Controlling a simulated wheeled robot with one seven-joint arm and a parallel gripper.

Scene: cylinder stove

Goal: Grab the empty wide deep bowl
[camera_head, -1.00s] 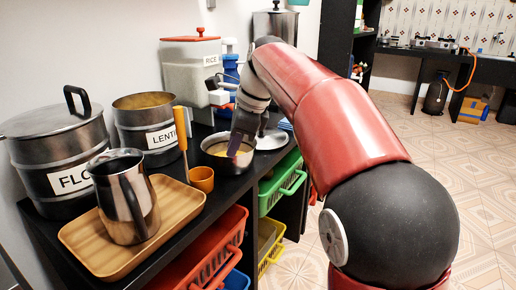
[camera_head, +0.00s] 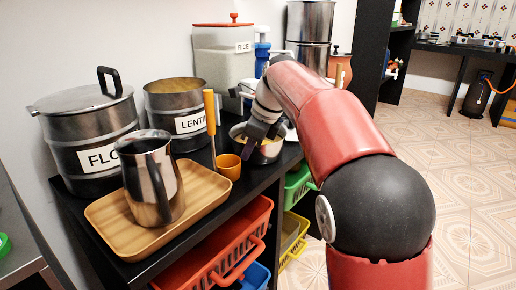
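A wide metal bowl (camera_head: 268,155) stands on the black shelf top, just beyond the small orange cup. Its inside looks yellowish, but my gripper hides much of it, so I cannot tell whether it is empty. My gripper (camera_head: 249,148) points down at the bowl's near left part, with its dark fingers at or over the rim. The gap between the fingertips is too small and covered to judge, and I cannot tell whether they touch the bowl. My red and black arm comes in from the right.
A wooden tray (camera_head: 112,236) holds a metal pitcher (camera_head: 150,180). The orange cup (camera_head: 229,165) and an upright orange-handled utensil (camera_head: 210,115) stand close left of the bowl. Flour (camera_head: 85,130), lentil (camera_head: 178,108) and rice (camera_head: 222,62) containers line the wall. Coloured baskets (camera_head: 225,250) sit below.

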